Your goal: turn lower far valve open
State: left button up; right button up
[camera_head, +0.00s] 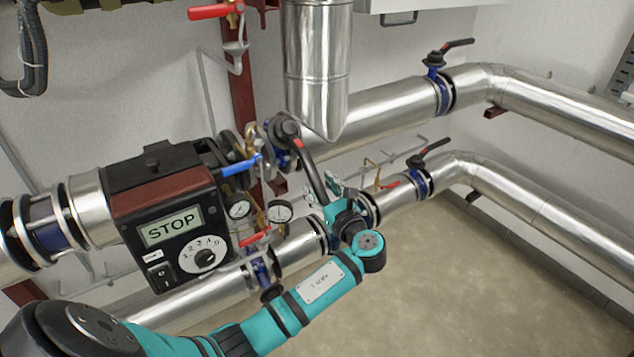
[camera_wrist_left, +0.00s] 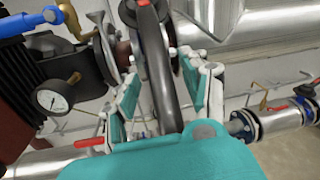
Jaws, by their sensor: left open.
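A valve with a blue body and black lever (camera_head: 428,148) sits on the lower pipe, far to the right. Another black lever (camera_head: 311,165) runs down from a dark hub nearer the middle, and shows large in the left wrist view (camera_wrist_left: 158,60). My left gripper (camera_head: 340,192) is at the lower end of this nearer lever, left of the far lower valve. In the left wrist view my left gripper (camera_wrist_left: 158,75) is open, with the lever between its teal fingers. Contact cannot be told. My right gripper is not in view.
An upper far valve (camera_head: 437,63) sits on the upper pipe (camera_head: 385,108). A pump box reading STOP (camera_head: 170,228), gauges (camera_head: 279,211) and a blue lever (camera_head: 240,167) crowd the left. Open floor (camera_head: 450,270) lies at right.

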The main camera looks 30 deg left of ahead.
pick_arm(q)
jog(key=shift+x, duration=0.85)
jog(key=shift+c, duration=0.3)
grip_shut()
